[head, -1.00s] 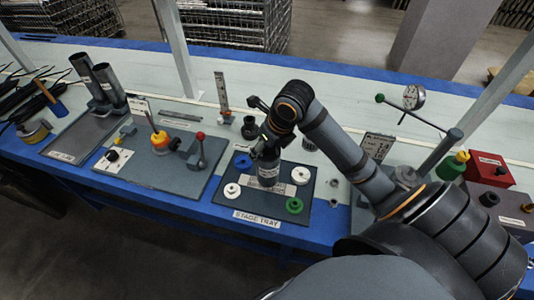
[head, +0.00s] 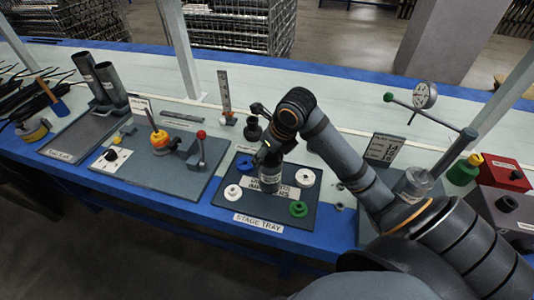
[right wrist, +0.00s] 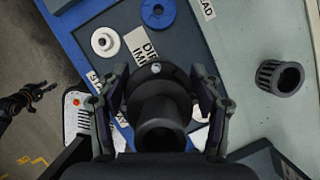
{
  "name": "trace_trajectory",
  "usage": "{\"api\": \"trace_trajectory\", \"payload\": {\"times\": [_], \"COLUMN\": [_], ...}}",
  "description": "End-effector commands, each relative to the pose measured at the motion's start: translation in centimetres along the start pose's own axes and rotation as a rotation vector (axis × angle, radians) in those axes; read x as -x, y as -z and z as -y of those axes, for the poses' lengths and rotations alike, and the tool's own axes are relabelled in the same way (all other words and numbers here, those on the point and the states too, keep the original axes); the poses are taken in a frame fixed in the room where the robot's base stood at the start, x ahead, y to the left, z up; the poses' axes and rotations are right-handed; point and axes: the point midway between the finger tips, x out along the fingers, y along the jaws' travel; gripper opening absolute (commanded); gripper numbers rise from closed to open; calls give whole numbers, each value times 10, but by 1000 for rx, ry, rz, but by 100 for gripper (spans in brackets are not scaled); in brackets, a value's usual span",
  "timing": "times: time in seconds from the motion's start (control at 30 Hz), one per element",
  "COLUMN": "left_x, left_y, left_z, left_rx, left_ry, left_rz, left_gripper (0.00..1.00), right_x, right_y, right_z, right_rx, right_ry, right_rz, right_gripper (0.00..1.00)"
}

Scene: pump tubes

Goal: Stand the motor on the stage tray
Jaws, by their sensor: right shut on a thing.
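My right gripper (head: 268,157) is shut on the motor (head: 270,181), a dark grey cylinder, and holds it upright over the middle of the stage tray (head: 228,213). The motor covers part of the printed card on the tray. I cannot tell whether its base touches the tray. In the right wrist view, the motor (right wrist: 160,118) sits between the two fingers of the right gripper (right wrist: 162,92). My left gripper (right wrist: 28,98) seems to show small and dark at the left edge of that view; it is not in the head view.
On the tray lie a blue part (head: 244,162), white discs at left (head: 233,192) and right (head: 305,177), and a green part (head: 298,209). A dark ribbed cup (right wrist: 279,77) stands beyond the tray. A lever fixture (head: 200,150) is to the left, a dial gauge (head: 425,95) to the right.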

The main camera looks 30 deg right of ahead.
Motion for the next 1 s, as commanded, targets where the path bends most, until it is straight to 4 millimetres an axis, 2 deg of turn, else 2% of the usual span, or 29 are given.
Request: {"api": "trace_trajectory", "payload": {"times": [0.23, 0.27, 0.4, 0.77, 0.87, 1.0], "left_x": [0, 0, 1, 2, 4, 1], "left_y": [1, 1, 2, 2, -1, -19], "left_z": [0, 0, 0, 0, 1, 1], "left_rx": [0, 0, 0, -1, -1, 0], "left_ry": [0, 0, 0, 0, 1, 0], "left_rz": [0, -1, -2, -3, -5, 8], "left_gripper": [40, 40, 40, 40, 40, 40], "right_x": [1, -1, -1, 2, 16, 47], "right_y": [-2, 0, 0, -1, -2, -2], "right_z": [0, 0, 0, 0, 1, 3], "right_rx": [3, 0, 0, 1, 3, 4], "right_ry": [2, 0, 0, 1, 5, 10], "right_rz": [9, 0, 0, 1, 3, 2], "right_gripper": [2, 69, 88, 88, 88, 88]}}
